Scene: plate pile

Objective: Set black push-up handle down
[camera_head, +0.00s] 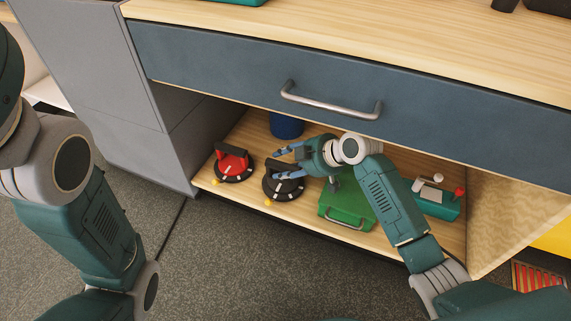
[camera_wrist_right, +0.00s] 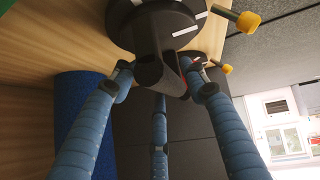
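The black push-up handle (camera_head: 284,189) has a round black base with white marks and a yellow knob. It stands upright on the wooden shelf under the drawer, near the front edge. My right gripper (camera_head: 286,161) is at its grip. In the right wrist view, the blue fingers (camera_wrist_right: 163,88) are spread on either side of the black grip (camera_wrist_right: 150,75), with small gaps, and look open. The base (camera_wrist_right: 170,22) appears to rest on the shelf. My left gripper is out of view; only the left arm shows.
A red push-up handle (camera_head: 233,165) stands to the left on the shelf (camera_head: 212,186). A blue cylinder (camera_head: 286,125) is behind. A green case (camera_head: 347,207) and a teal item with a red knob (camera_head: 437,205) are to the right. The drawer (camera_head: 230,65) hangs over the shelf.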

